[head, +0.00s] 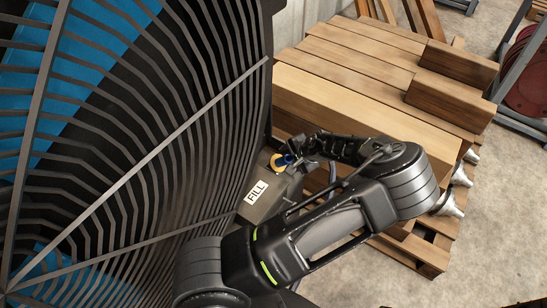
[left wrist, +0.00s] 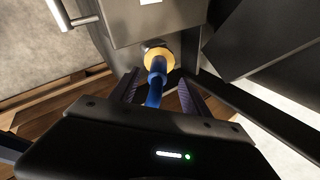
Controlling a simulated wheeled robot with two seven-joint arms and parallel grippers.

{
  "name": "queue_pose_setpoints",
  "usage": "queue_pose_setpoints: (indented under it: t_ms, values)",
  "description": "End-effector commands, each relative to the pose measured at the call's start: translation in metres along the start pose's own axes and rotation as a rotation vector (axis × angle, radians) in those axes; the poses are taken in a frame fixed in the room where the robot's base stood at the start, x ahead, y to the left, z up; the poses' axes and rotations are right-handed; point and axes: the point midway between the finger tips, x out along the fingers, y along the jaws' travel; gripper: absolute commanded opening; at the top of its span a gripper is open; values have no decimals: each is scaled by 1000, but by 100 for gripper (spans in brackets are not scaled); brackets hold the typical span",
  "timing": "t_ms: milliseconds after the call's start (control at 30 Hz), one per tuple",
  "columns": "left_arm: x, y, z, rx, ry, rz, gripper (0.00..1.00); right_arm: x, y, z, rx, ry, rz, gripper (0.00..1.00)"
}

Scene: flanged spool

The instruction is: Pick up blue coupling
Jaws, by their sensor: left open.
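My left gripper (left wrist: 157,92) is open, with one finger on each side of the blue part and a visible gap to each. In the head view the coupling (head: 291,158) is small, beside the yellow ring on the grey box marked FILL (head: 258,192). My left gripper (head: 303,160) is at it, partly hiding it. My right gripper is not in view.
A large black ribbed frame (head: 150,150) with blue behind it fills the left of the head view. Stacked wooden beams (head: 370,90) on a pallet stand behind and right of my arm. A red reel (head: 527,80) is at far right. Concrete floor (head: 490,220) is clear at lower right.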

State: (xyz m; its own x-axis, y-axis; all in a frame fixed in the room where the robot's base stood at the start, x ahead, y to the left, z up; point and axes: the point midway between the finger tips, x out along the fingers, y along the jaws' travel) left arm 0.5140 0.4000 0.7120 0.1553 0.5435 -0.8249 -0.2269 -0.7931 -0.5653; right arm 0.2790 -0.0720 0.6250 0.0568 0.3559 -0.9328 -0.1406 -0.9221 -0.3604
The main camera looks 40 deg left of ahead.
Motion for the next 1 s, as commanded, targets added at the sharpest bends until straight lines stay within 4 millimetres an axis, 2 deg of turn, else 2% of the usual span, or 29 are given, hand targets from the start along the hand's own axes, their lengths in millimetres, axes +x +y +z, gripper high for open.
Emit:
queue_pose_setpoints:
  t_ms: [233,500,833,1000]
  values:
    - [2,0,0,0,-1,1,55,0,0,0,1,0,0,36]
    - [26,0,1,0,-1,0,55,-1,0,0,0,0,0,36]
    - [29,0,1,-1,-1,1,55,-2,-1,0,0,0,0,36]
    - [47,0,2,0,-4,1,55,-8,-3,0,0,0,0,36]
